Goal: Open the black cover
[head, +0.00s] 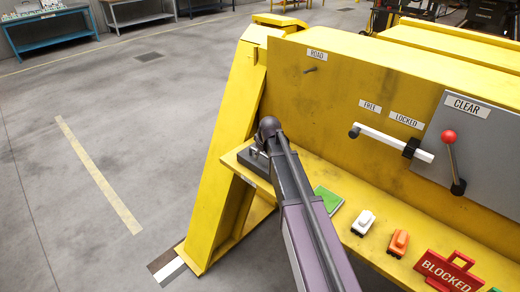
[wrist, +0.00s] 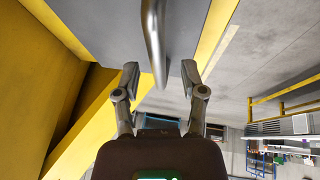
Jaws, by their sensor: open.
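No part is clearly marked as the black cover. A dark block (head: 254,160) sits at the left end of the yellow shelf in the head view, partly hidden by my arm; I cannot tell whether it is the cover. In the wrist view, a curved metal bar (wrist: 154,35) stands in front of a grey surface (wrist: 105,25). My gripper (wrist: 160,76) is open, one finger on each side of the bar's near end, with gaps showing. My fingers are not distinguishable in the head view.
The yellow shelf (head: 372,243) carries a green pad (head: 328,201), a white toy vehicle (head: 363,223), an orange one (head: 398,243) and a red BLOCKED sign (head: 449,272). Above are a white lever (head: 385,139) and a red-knobbed lever (head: 451,150). Open floor lies left.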

